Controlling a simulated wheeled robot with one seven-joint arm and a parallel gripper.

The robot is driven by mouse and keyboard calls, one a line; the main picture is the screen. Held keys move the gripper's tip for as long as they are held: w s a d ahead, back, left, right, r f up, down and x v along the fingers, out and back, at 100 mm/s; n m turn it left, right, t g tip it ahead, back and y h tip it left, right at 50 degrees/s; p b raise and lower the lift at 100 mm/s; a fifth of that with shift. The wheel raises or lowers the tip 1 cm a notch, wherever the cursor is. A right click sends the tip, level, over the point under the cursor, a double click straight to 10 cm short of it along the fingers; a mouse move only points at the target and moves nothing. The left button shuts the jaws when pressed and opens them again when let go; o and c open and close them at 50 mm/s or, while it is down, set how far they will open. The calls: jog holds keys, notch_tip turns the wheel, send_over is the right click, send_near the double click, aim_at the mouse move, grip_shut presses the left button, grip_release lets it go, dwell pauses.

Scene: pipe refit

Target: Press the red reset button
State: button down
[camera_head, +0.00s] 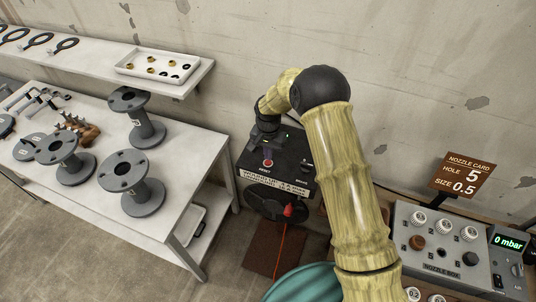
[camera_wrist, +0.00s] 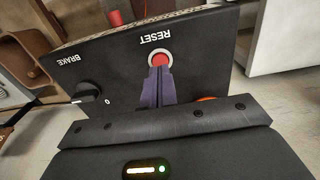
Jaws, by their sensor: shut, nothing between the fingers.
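The red reset button (camera_head: 268,163) is on the top panel of a dark machine box (camera_head: 290,158) against the wall. In the wrist view the button (camera_wrist: 158,60) has a pale ring and the word RESET, which appears upside down. My gripper (camera_wrist: 157,73) is shut and empty. Its dark purple fingertips overlap the lower edge of the button in that view. I cannot tell whether they touch or press it. In the head view my fingers are not clearly visible against the dark box.
A black BRAKE knob (camera_wrist: 90,92) is left of the button in the wrist view. A red handle (camera_head: 289,210) is on the box's front. A white table (camera_head: 90,205) with grey flanged pipes stands left. A nozzle box (camera_head: 440,268) is at right.

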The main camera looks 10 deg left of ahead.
aim_at(268, 162)
notch_tip(268, 162, up, 12)
jog(key=b, duration=0.4)
jog(key=shift+f, duration=0.25)
jog(key=s+d+r+n+t+b, duration=0.1)
jog(key=s+d, duration=0.3)
jog(key=d, duration=0.4)
jog(key=s+d+r+b, duration=0.1)
jog(key=s+d, duration=0.3)
jog(key=d, duration=0.3)
jog(key=s+d+f+n+t+b, duration=0.1)
jog(key=s+d, duration=0.9)
jog(key=s, duration=0.4)
jog(key=shift+s+d+f+t+b, duration=0.2)
jog(key=shift+s+d+t+b, duration=0.1)
jog(key=shift+s, duration=0.05)
jog(key=shift+s, duration=0.1)
